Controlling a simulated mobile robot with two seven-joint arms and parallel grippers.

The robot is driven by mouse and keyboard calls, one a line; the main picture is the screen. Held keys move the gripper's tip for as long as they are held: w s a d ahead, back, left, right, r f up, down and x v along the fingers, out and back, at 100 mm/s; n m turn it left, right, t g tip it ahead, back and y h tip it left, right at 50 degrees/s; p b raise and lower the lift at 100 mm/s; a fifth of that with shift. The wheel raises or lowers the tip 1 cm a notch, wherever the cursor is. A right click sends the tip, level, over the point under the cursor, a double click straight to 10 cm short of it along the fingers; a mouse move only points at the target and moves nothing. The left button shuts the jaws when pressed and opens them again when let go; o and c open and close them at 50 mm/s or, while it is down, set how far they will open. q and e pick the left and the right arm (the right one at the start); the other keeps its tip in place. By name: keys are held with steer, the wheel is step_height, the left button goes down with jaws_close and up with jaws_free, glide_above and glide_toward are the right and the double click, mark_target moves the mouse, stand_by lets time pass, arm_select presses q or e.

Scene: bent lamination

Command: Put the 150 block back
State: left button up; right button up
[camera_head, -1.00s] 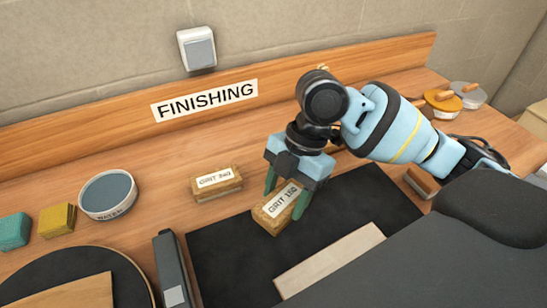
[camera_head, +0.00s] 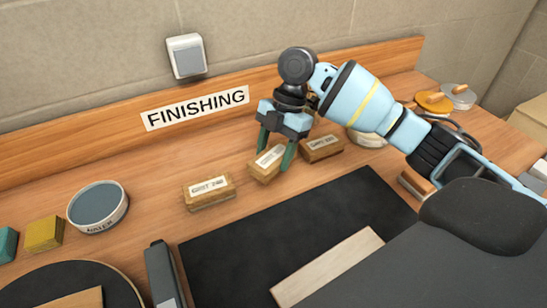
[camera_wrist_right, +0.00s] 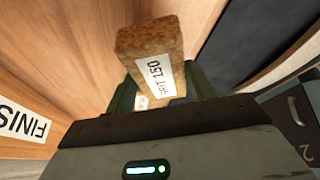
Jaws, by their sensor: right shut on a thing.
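The 150 block (camera_head: 268,163) is a brown cork-like block with a white "GRIT 150" label. My right gripper (camera_head: 276,158) is shut on it, with green fingers on either side. The block is tilted a little, between two other grit blocks behind the black mat. I cannot tell whether it touches the table. In the right wrist view the 150 block (camera_wrist_right: 152,50) shows between the fingers of my right gripper (camera_wrist_right: 160,95), its label readable. My left gripper is not in view.
The grit 240 block (camera_head: 209,192) stands to the left, and another labelled grit block (camera_head: 321,148) stands close on the right. A black mat (camera_head: 230,250) with a pale wood strip (camera_head: 328,267) lies in front. A water bowl (camera_head: 98,206) and yellow block (camera_head: 44,233) are farther left.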

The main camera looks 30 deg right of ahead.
mark_target(274, 158)
steer(key=shift+w+d, duration=0.15)
steer(key=shift+w, duration=0.15)
steer(key=shift+w, duration=0.1)
steer(key=shift+w+d, duration=0.2)
steer(key=shift+w, duration=0.05)
steer(key=shift+f, duration=1.75)
steer(key=shift+f, duration=0.2)
steer(key=o, duration=0.9)
steer(key=shift+r, duration=0.15)
steer(key=v, duration=1.2)
